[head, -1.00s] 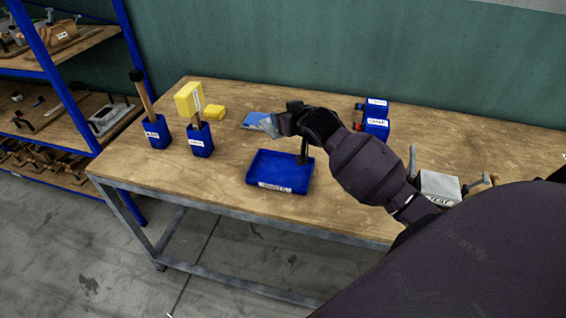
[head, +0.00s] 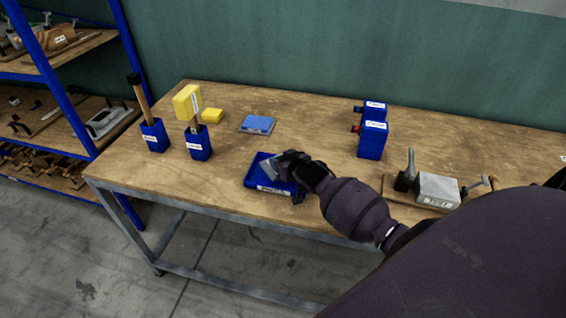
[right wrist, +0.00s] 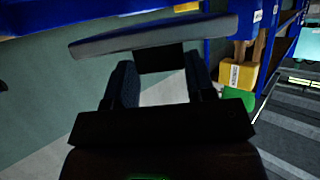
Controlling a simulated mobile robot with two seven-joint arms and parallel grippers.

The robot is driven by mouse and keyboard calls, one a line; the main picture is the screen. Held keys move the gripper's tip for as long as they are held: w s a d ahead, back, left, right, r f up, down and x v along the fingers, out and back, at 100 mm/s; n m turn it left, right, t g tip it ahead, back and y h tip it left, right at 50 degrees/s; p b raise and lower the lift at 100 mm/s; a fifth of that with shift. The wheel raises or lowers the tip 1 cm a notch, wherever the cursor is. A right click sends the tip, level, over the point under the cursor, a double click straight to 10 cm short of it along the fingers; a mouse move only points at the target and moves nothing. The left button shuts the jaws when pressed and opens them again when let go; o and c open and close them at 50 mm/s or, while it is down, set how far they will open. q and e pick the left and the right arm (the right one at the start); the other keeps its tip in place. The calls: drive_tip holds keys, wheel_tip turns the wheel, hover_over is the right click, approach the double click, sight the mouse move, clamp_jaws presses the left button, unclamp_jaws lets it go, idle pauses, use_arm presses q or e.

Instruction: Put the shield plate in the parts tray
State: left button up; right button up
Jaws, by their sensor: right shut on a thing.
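My right gripper (head: 284,163) is over the blue parts tray (head: 252,182) on the workbench. It is shut on the shield plate (head: 268,168), a thin grey piece that shows tilted over the tray's left part. I cannot tell whether the plate touches the tray floor. In the right wrist view the plate (right wrist: 155,36) lies across the tips of my right gripper (right wrist: 160,75). My gripper and arm hide the tray's right part. My left gripper is not in view.
A blue flat block (head: 257,124) lies behind the tray. Blue boxes (head: 372,139) and a grey clamp fixture (head: 437,189) stand to the right. The bench between them is clear.

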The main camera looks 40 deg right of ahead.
drive_tip(key=shift+f, duration=0.2)
drive_tip(key=shift+f, duration=0.4)
drive_tip(key=shift+s+f, duration=0.15)
drive_tip(key=shift+f, duration=0.05)
